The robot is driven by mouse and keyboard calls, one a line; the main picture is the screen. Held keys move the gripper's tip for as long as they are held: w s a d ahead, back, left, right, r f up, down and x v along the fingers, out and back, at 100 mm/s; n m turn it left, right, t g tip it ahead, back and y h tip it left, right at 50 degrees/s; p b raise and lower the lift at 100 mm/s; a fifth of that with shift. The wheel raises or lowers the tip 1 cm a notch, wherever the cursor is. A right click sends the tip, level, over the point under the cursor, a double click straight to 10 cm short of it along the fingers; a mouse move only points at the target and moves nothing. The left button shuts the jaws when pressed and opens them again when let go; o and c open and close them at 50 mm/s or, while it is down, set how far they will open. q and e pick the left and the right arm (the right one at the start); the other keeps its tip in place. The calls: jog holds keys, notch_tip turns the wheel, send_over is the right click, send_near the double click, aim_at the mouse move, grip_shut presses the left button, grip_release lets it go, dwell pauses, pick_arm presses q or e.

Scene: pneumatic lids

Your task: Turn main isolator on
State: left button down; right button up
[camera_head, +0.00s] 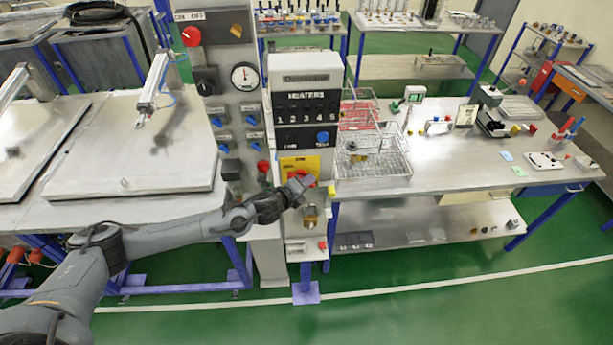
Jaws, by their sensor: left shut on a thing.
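The main isolator is a red rotary handle (311,180) on a yellow plate (288,164), low on the grey heater control panel. My left arm reaches in from the left and its gripper (303,185) is at the red handle, shut on it. The gripper covers much of the handle, so its exact angle is hard to tell. A brass padlock (310,216) hangs just below the gripper. My right gripper is not in view.
The heaters panel (307,106) stands above the isolator. Left of it, a column carries a gauge (244,76), blue knobs and a red button (191,36). A steel bench (460,168) with wire baskets (373,157) stands to the right. Green floor in front is clear.

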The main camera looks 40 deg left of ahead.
pick_arm(q)
jog(key=shift+a+r+m+g+y+p, duration=0.2)
jog(key=shift+a+m+g+y+p, duration=0.35)
jog(key=shift+g+p, duration=0.4)
jog(key=shift+f+m+g+y+p, duration=0.1)
jog(key=shift+m+g+y+p, duration=0.55)
jog(key=shift+g+y+p, duration=0.1)
jog(key=shift+s+f+m+g+y+p, duration=0.1)
jog(key=shift+s+m+g+y+p, duration=0.05)
jog(key=shift+m+g+y+p, duration=0.7)
jog(key=shift+s+a+m+g+y, duration=0.15)
jog(key=shift+m+g+y, duration=0.2)
jog(key=shift+g+y, duration=0.4)
jog(key=shift+f, duration=0.1)
